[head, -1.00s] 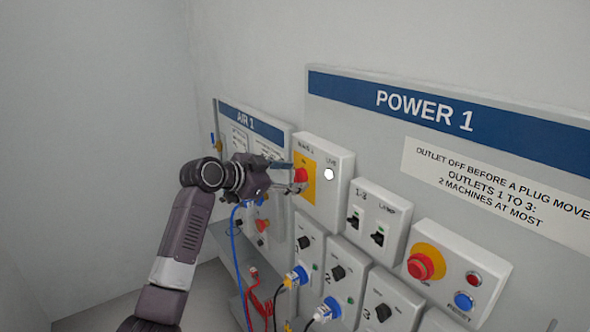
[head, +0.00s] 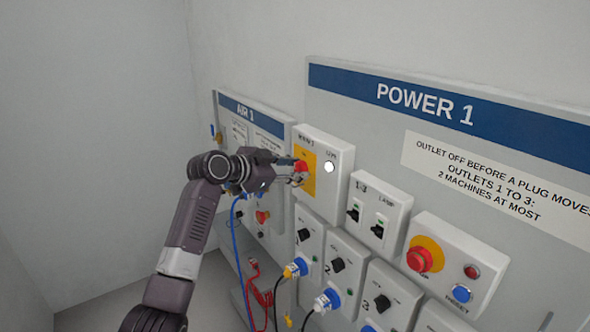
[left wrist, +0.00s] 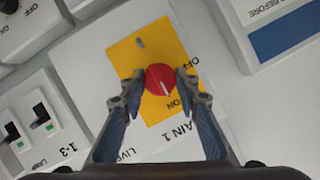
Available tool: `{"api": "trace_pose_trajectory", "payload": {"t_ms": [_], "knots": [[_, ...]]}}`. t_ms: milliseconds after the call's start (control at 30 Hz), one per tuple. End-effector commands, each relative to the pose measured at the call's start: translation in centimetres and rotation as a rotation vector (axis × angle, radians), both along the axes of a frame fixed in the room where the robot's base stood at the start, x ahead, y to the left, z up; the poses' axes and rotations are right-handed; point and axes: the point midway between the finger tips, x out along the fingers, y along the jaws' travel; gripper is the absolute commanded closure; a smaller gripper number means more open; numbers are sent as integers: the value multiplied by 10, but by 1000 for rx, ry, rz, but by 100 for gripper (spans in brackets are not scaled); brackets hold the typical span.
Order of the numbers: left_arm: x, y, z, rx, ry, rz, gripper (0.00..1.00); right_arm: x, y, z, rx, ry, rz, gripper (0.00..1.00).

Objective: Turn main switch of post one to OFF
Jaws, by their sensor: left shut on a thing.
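The main switch is a red rotary knob (head: 300,166) on a yellow plate (head: 308,184) on a white box (head: 340,158) marked MAIN 1. In the left wrist view the knob (left wrist: 160,80) sits between the two fingertips of my left gripper (head: 298,173), which is shut on it. The knob's white pointer mark faces the lower part of that view, towards the lettering ON. A round white lamp (head: 329,167) labelled LIVE is beside the plate. My right gripper is not in view.
The POWER 1 board (head: 450,110) also carries a box with two small switches (head: 379,210), several outlets with black knobs, a red emergency button (head: 419,259) and a blue reset button (head: 463,293). The AIR 1 board (head: 258,122) is behind my arm. Cables hang below.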

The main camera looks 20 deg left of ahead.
Motion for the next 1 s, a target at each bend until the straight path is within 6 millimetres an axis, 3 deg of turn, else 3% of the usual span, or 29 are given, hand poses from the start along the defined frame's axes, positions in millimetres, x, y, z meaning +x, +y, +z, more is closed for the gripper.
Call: {"api": "trace_pose_trajectory", "payload": {"t_ms": [367,1000], "knots": [[1,2,0,-113,89,1,95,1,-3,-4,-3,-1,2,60],[4,5,0,-582,453,1,95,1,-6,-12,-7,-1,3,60]]}}
